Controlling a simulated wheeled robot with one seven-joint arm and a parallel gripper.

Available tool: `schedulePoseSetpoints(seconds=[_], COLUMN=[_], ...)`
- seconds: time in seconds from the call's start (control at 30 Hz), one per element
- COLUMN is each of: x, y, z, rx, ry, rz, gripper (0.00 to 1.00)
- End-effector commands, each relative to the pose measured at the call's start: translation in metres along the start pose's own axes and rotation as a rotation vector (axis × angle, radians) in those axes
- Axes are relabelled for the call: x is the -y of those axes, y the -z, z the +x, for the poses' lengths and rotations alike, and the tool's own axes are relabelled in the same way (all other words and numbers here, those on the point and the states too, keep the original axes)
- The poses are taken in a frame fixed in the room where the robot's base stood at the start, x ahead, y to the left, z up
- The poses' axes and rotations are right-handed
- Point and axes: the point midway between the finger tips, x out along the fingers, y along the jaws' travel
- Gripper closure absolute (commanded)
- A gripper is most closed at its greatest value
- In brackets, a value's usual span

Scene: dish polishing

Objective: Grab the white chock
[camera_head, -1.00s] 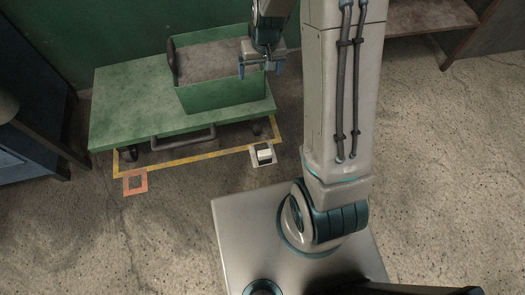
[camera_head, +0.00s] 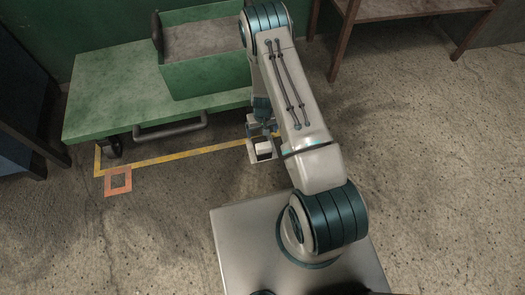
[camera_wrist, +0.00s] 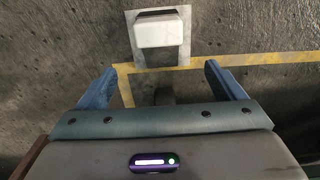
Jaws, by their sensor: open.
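The white chock (camera_head: 264,148) is a small block on the floor, inside a pale square floor marking (camera_head: 259,159) at the corner of the yellow line. In the wrist view the white chock (camera_wrist: 159,33) lies beyond my fingertips, near the top middle, within its pale square (camera_wrist: 155,62). My gripper (camera_wrist: 160,80) is open, with its two blue fingers spread apart and nothing between them. In the head view my gripper (camera_head: 262,128) is just above and behind the chock, partly hidden by my arm.
A green cart (camera_head: 95,95) carrying a green open bin (camera_head: 205,78) stands behind the yellow line (camera_head: 180,158). An orange square marking (camera_head: 118,181) is on the floor at left. A brown shelf (camera_head: 400,10) stands at back right. The floor on the right is clear.

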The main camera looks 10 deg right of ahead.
Motion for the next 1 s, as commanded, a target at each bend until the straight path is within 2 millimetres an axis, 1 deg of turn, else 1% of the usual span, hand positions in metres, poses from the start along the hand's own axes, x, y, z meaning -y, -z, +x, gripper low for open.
schedulePoseSetpoints(seconds=[0.03, 0.2, 0.3, 0.4, 0.67, 1.0], x=[0.000, 0.000, 0.000, 0.000, 0.000, -0.001], y=[-0.001, -0.001, -0.001, -0.001, 0.000, 0.000], z=[0.012, 0.047, 0.064, 0.075, 0.087, 0.130], rx=[0.002, 0.002, 0.002, 0.001, 0.001, 0.001], ry=[0.000, 0.000, 0.000, 0.000, 0.001, 0.001], rz=[0.000, 0.001, 0.001, 0.000, 0.001, 0.001], gripper=[0.11, 0.11, 0.11, 0.11, 0.11, 0.11])
